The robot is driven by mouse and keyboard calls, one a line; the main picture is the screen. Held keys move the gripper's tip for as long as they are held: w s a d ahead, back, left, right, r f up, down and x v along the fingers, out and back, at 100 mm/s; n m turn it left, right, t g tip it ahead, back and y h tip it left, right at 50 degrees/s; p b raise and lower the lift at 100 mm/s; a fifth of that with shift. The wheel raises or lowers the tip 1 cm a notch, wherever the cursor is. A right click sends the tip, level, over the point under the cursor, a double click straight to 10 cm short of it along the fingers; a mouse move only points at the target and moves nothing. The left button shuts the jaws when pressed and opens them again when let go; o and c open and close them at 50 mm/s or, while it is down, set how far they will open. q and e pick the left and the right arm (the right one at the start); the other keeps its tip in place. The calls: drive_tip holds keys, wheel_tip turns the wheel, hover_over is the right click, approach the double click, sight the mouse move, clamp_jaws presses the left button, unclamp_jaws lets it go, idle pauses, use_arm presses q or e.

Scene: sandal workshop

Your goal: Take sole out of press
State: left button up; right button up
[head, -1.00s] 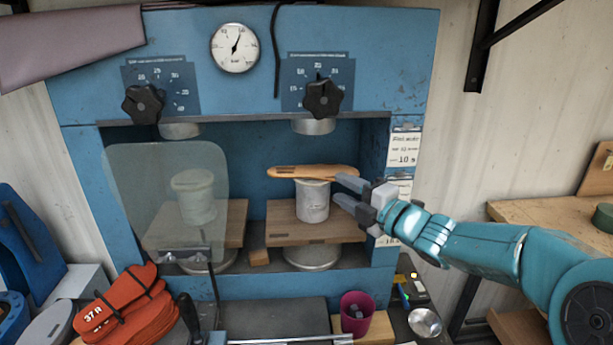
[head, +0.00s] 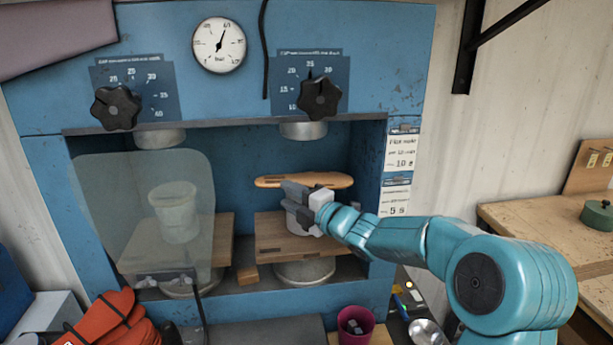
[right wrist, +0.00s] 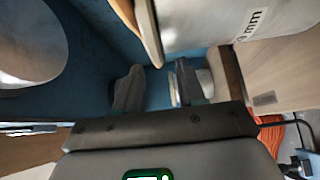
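The tan sole (head: 320,181) lies flat on top of the pale round post (head: 293,217) in the right bay of the blue press (head: 50,180). My right gripper (head: 292,197) is at the post, just below and in front of the sole, and covers part of both. In the right wrist view, its two fingers (right wrist: 159,85) stand apart. The sole's edge (right wrist: 150,30) reaches down toward the gap between them; I cannot tell whether they touch it. The post (right wrist: 225,20) is close by at upper right. My left gripper is not in view.
A clear shield (head: 130,240) hangs before the left bay. A metal ram (head: 303,131) is above the sole, and a wooden board (head: 270,238) is beneath the post. A workbench (head: 525,225) is at right.

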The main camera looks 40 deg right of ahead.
sight(274, 187)
drive_tip(key=w+p, duration=0.2)
drive_tip(key=w, duration=0.1)
drive_tip(key=w+a+p, duration=0.1)
drive_tip(key=w, duration=0.1)
drive_tip(key=shift+w+r, duration=0.1)
drive_tip(key=shift+r, duration=0.25)
drive_tip(key=shift+w+f, duration=0.1)
drive_tip(key=shift+w, duration=0.15)
drive_tip(key=shift+s+a, duration=0.1)
drive_tip(key=shift+s, duration=0.15)
drive_tip(key=c, duration=0.4)
clamp_jaws()
drive_tip(key=shift+w, duration=0.15)
